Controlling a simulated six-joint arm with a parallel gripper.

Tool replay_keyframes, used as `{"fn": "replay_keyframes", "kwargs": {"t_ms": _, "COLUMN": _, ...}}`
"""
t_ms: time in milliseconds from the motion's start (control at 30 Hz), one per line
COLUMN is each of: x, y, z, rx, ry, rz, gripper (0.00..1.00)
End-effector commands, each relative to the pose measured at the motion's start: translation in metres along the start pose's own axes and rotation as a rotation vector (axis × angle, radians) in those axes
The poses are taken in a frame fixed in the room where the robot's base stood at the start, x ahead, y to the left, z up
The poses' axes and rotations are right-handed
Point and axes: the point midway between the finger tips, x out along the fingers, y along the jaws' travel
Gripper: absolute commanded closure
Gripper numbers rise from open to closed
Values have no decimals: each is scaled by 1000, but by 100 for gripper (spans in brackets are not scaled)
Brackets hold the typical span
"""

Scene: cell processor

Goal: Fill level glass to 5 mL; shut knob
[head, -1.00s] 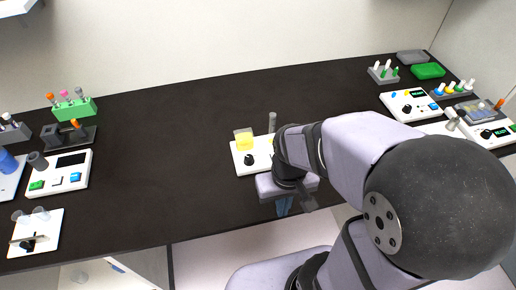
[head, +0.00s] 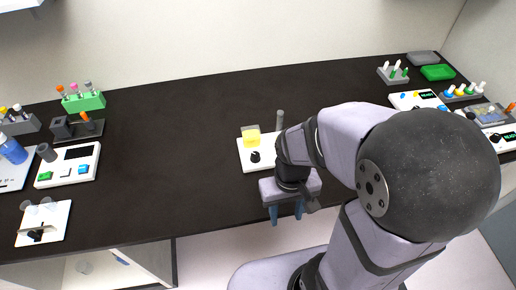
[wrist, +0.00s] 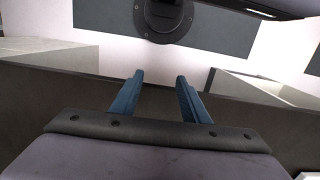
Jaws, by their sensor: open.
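The white cell processor unit (head: 249,166) sits on the dark bench in the head view, just left of my arm. It carries a yellow-filled vessel (head: 252,138), a black knob (head: 255,157) and a grey upright post (head: 280,119). My arm hides its right part. I cannot read a liquid level or tell the knob's setting. My gripper (head: 286,214) is at the bench's front edge, in front of the unit and apart from it. In the wrist view my gripper (wrist: 160,78) has its two blue fingers spread with nothing between them.
A white device with a dark screen (head: 68,167), a small white stand (head: 43,224) and a green rack (head: 84,101) are at the left. Several devices, racks and a green tray (head: 437,73) are at the right. The bench (head: 170,150) left of the unit is clear.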

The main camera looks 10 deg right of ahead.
Motion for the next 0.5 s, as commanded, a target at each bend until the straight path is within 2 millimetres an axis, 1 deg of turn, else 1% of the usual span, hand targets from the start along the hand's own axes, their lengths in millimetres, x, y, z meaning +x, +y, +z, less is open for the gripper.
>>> {"fn": "replay_keyframes", "kwargs": {"t_ms": 67, "x": 8, "y": -3, "z": -2, "rx": -15, "ry": -41, "rz": 2, "gripper": 58}}
{"fn": "replay_keyframes", "kwargs": {"t_ms": 167, "x": 11, "y": -8, "z": -31, "rx": -32, "ry": -44, "rz": 4, "gripper": 58}}
{"fn": "replay_keyframes", "kwargs": {"t_ms": 200, "x": 10, "y": -10, "z": -48, "rx": -39, "ry": -35, "rz": 4, "gripper": 58}}
{"fn": "replay_keyframes", "kwargs": {"t_ms": 267, "x": 8, "y": -14, "z": -76, "rx": -49, "ry": -20, "rz": 5, "gripper": 58}}
{"fn": "replay_keyframes", "kwargs": {"t_ms": 300, "x": 6, "y": -16, "z": -94, "rx": -59, "ry": -9, "rz": 5, "gripper": 58}}
{"fn": "replay_keyframes", "kwargs": {"t_ms": 367, "x": 0, "y": -20, "z": -121, "rx": -84, "ry": 10, "rz": 5, "gripper": 58}}
{"fn": "replay_keyframes", "kwargs": {"t_ms": 400, "x": -5, "y": -22, "z": -139, "rx": -106, "ry": 26, "rz": 5, "gripper": 58}}
{"fn": "replay_keyframes", "kwargs": {"t_ms": 467, "x": -15, "y": -25, "z": -164, "rx": -145, "ry": 50, "rz": 6, "gripper": 58}}
{"fn": "replay_keyframes", "kwargs": {"t_ms": 500, "x": -23, "y": -26, "z": -180, "rx": -174, "ry": 67, "rz": 6, "gripper": 58}}
